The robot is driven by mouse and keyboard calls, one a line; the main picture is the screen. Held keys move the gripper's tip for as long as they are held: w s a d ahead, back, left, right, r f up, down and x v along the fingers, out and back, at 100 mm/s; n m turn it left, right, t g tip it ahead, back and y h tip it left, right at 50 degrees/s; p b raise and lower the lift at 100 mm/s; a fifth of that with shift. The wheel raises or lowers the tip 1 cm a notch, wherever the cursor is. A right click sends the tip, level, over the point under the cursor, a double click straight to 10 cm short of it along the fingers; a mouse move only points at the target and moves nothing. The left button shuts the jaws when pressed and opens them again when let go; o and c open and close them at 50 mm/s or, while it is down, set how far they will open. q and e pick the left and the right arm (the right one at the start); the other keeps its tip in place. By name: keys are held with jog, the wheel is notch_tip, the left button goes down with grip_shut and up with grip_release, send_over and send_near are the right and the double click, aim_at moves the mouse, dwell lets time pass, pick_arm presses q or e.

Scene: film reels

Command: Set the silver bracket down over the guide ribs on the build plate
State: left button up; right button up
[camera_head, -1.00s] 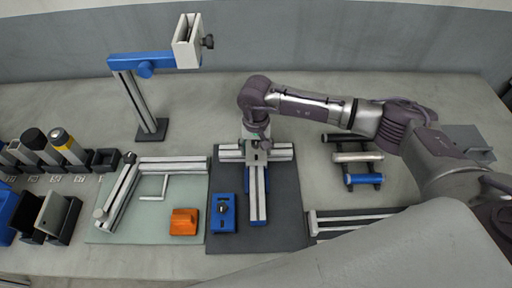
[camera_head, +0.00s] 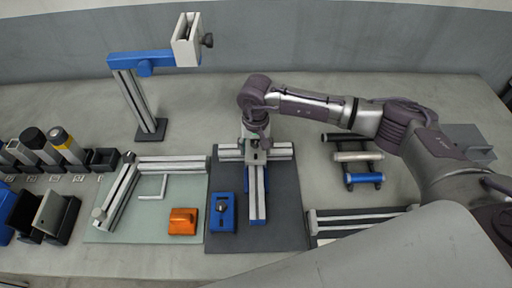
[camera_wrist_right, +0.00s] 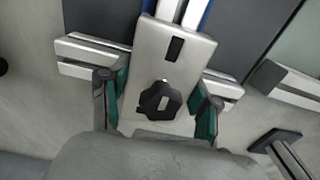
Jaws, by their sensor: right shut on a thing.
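The silver bracket (camera_wrist_right: 186,48) is a flat metal plate with a dark slot and a black knob in the right wrist view. My right gripper (camera_wrist_right: 160,92) is shut on it, one teal-padded finger at each side. In the head view my right gripper (camera_head: 256,146) is over the junction of the T-shaped metal rails (camera_head: 257,192) on the dark build plate (camera_head: 285,225). The bracket lies across the rail junction as seen from the wrist; I cannot tell whether it touches. The guide ribs are not distinguishable, perhaps hidden under the bracket. My left gripper is out of view.
A blue tool block (camera_head: 222,222) is on the dark plate's left. A pale green mat (camera_head: 150,224) with a metal corner frame and an orange block (camera_head: 182,221) adjoins it. A blue-armed stand (camera_head: 128,92) rises behind left. A roller rack (camera_head: 357,157) is to the right.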

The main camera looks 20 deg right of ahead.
jog(key=o, duration=1.2)
jog(key=shift+s+a+f, duration=0.1)
jog(key=shift+s+f, duration=0.25)
jog(key=shift+f, duration=0.4)
jog(key=shift+c, duration=0.2)
jog(key=o, duration=0.3)
jog(key=shift+w+f, duration=0.2)
jog(key=shift+w, duration=0.1)
jog(key=shift+r, duration=0.5)
notch_tip(320, 180, up, 12)
jog(key=shift+f, duration=0.2)
jog(key=shift+s, duration=0.15)
